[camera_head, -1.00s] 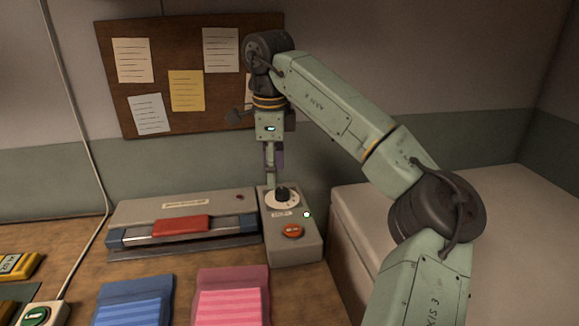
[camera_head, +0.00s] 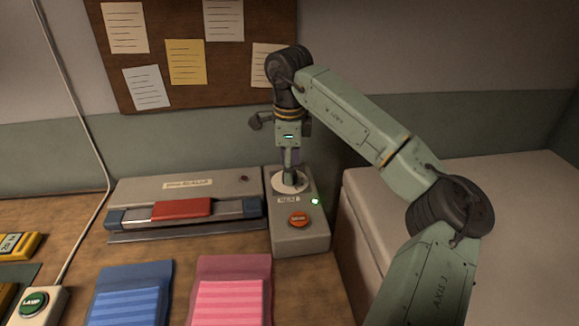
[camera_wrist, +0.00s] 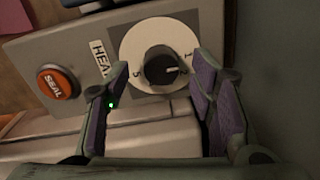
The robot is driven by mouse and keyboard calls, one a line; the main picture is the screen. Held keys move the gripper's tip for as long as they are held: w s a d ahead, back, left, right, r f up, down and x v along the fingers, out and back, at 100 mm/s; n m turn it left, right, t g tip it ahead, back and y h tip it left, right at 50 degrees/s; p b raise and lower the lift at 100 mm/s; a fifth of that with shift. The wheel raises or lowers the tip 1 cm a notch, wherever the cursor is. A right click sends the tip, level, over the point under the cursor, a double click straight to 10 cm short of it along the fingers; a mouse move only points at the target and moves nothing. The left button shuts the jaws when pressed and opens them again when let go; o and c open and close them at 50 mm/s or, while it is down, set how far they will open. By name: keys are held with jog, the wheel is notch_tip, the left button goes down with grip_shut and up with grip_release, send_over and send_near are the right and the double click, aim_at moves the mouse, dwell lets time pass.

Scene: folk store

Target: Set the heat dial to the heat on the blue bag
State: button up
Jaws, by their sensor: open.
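The heat dial is a black knob (camera_wrist: 161,68) with a light pointer mark on a round white plate (camera_wrist: 130,45); in the wrist view its pointer aims right, and the numbers around it are only partly readable. My gripper (camera_wrist: 158,100) is open, with one purple-padded finger on each side of the knob in that view. In the head view my gripper (camera_head: 290,172) points down over the dial plate (camera_head: 277,186) and hides most of the knob. Whether the fingers touch it I cannot tell. The blue bag (camera_head: 133,272) lies at the lower left; no heat marking is readable on it.
The grey control box (camera_head: 305,241) also bears an orange SEAL button (camera_head: 298,220) and a lit green lamp (camera_head: 315,201). The sealer with a red bar (camera_head: 181,208) stands left of it. A pink bag (camera_head: 232,268) lies in front. A pale box (camera_head: 450,220) stands right.

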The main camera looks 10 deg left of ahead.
jog(key=shift+f, duration=0.75)
jog(key=shift+c, duration=0.5)
jog(key=c, duration=1.1)
